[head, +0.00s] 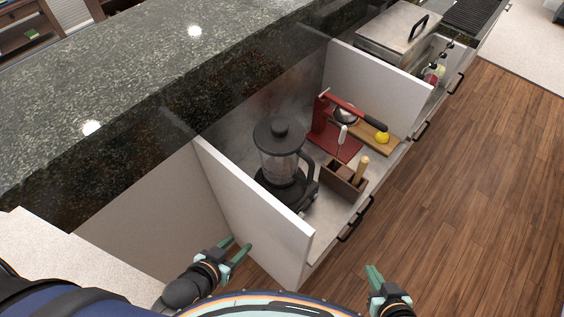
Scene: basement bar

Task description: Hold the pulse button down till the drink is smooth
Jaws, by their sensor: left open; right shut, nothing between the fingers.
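A dark blender (284,167) with a black lid and a clear jug stands upright on the recessed work surface, behind a white side panel. Its handle is on the right side. The pulse button cannot be made out at this distance. What is in the jug is too small to tell. My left gripper (237,249) is open and empty, in front of the white panel and apart from the blender. My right gripper (374,276) is shut and empty, over the wood floor at the bottom, well away from the blender.
The white side panel (251,208) stands between my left gripper and the blender. A raised granite counter (150,90) runs along the left. The wood floor (480,170) is clear.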

